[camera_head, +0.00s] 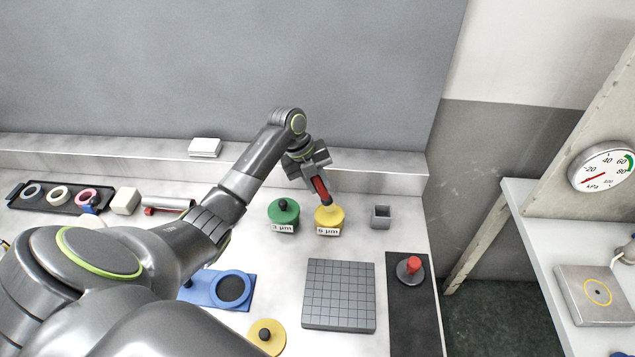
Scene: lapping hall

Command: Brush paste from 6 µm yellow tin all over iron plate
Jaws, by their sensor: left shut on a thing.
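The yellow tin (329,220), labelled 6 µm, stands upright on the bench right of the green 3 µm tin (283,215). My left gripper (318,180) is shut on a brush with a red handle (321,190). The brush points down and its lower end is at the top of the yellow tin; I cannot tell how far it reaches in. The iron plate (339,295), grey with a grid of grooves, lies flat in front of the tins. A yellow lid with a black knob (266,337) lies at the front. My right gripper is not in view.
A small grey open box (381,216) stands right of the yellow tin. A black mat (411,320) holds a grey disc with a red knob (411,267). A blue holder with a dark disc (232,289) lies left of the plate. A black tray (60,198) with rings is far left.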

